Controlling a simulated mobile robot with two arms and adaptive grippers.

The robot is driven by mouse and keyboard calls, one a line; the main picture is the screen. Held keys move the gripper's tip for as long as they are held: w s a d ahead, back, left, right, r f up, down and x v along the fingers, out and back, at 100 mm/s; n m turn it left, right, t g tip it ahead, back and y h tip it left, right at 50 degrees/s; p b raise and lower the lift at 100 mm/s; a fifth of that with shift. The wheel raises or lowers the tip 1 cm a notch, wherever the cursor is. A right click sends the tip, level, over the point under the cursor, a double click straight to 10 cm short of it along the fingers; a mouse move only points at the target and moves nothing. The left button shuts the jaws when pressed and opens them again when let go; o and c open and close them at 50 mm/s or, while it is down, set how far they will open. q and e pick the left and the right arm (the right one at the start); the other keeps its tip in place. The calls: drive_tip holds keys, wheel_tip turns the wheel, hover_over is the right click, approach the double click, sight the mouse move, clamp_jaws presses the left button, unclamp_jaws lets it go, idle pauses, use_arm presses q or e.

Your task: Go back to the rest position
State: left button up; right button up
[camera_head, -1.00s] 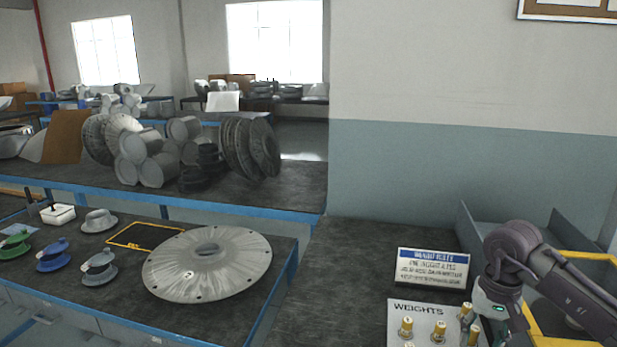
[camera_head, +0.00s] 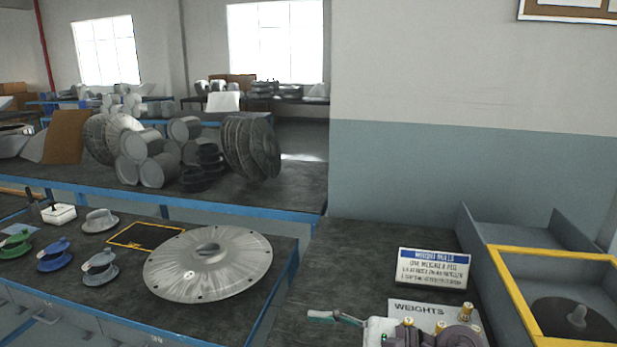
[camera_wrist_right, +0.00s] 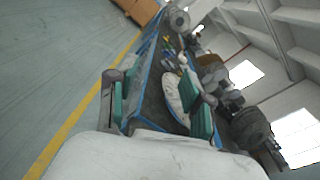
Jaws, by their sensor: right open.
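My right gripper (camera_head: 335,316) is low at the bottom of the head view, pointing left over the dark bench, just in front of the weights board (camera_head: 420,309). In the right wrist view, the two green-padded fingers of this gripper (camera_wrist_right: 157,100) stand apart with nothing between them. Beyond them that view shows the benches and the floor. My left gripper is in neither view. Part of my right arm covers the lower part of the weights board.
A large grey disc (camera_head: 207,264) lies on the left bench, near green, blue and grey flanged parts. A sign (camera_head: 433,269) stands behind the weights board. A yellow-rimmed bin (camera_head: 512,290) holding a dark disc (camera_head: 578,322) is at the right.

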drive_tip(key=w+d+r+m+t+h, duration=0.15)
drive_tip(key=d+m+t+h, duration=0.5)
drive_tip(key=m, duration=0.85)
drive_tip(key=w+d+r+m+t+h, duration=0.1)
drive_tip(key=w+d+m+t+h, duration=0.15)
drive_tip(key=m+t, duration=1)
drive_tip(key=s+d+f+m+g+h, duration=0.3)
drive_tip(key=d+f+m+g+h, duration=0.15)
drive_tip(key=f+m, duration=0.35)
drive_tip(key=s+d+f+m+g+h, duration=0.3)
drive_tip(key=d+f+m+g+h, duration=0.15)
drive_tip(key=f+m, duration=0.4)
drive_tip(key=s+f+m+g+y, duration=0.1)
drive_tip(key=s+f+m+g, duration=0.45)
drive_tip(key=s, duration=0.45)
drive_tip(key=s+f+m+g, duration=0.5)
drive_tip(key=s+f+m, duration=0.1)
drive_tip(key=s, duration=0.5)
wheel_tip(320, 180, down, 28)
drive_tip(key=s+g, duration=0.1)
drive_tip(key=s, duration=0.1)
drive_tip(key=s+d+f, duration=0.2)
drive_tip(key=s+f, duration=0.5)
drive_tip(key=s, duration=0.1)
drive_tip(key=s+d+f+g, duration=0.1)
drive_tip(key=s+f, duration=0.6)
drive_tip(key=s, duration=0.1)
drive_tip(key=shift+d+n, duration=0.35)
drive_tip(key=shift+n, duration=0.1)
